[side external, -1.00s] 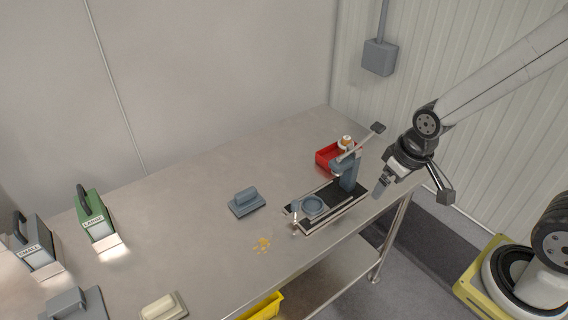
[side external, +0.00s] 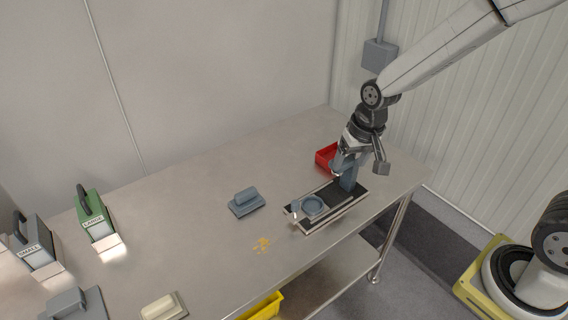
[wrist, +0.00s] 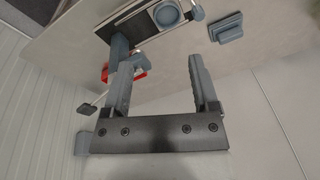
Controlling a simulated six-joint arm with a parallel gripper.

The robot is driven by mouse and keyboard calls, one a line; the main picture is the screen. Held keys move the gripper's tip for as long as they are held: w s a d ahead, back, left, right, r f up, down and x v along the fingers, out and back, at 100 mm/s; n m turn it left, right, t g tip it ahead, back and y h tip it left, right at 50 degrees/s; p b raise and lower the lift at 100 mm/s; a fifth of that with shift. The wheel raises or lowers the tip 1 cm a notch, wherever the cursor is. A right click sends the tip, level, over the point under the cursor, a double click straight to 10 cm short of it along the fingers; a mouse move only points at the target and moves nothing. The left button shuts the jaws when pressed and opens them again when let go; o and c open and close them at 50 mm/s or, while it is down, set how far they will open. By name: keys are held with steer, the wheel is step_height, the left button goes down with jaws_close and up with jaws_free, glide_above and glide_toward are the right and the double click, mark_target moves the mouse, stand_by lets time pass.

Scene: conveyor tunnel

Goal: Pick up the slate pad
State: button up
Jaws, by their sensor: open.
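The slate pad (side external: 246,202), a blue-grey block with a raised grip on a flat base, lies on the steel table left of the black-topped fixture. It also shows in the wrist view (wrist: 228,29), at the top right beyond my fingers. My gripper (wrist: 160,68) is open with nothing between its fingers. In the side view my gripper (side external: 341,168) is above the right end of the fixture, well to the right of the pad and apart from it.
The fixture (side external: 325,205) carries a blue-grey ring and upright post close under my gripper. A red bin (side external: 325,157) stands behind it. Green (side external: 95,218) and grey (side external: 36,246) lamp-like units, a cream pad (side external: 163,307) and another grey block (side external: 70,302) are at left. Mid-table is mostly clear.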

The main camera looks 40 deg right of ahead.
steer(key=w+a+f+m+g+y, duration=0.1)
steer(key=w+a+f+m, duration=0.15)
steer(key=w, duration=0.55)
steer(key=w+a+f+m+y, duration=0.1)
steer(key=w+a+f+m, duration=0.2)
steer(key=w, duration=0.4)
steer(key=m+g+y, duration=0.1)
steer(key=m+y, duration=0.1)
steer(key=m, duration=0.6)
glide_toward(246, 191)
steer(key=f, duration=0.2)
steer(key=shift+a+f+m, duration=0.2)
steer(key=shift+a+m, duration=0.05)
steer(key=shift+a, duration=0.3)
steer(key=shift+x, duration=1.25)
steer(key=shift+x, duration=2.65)
jaws_close()
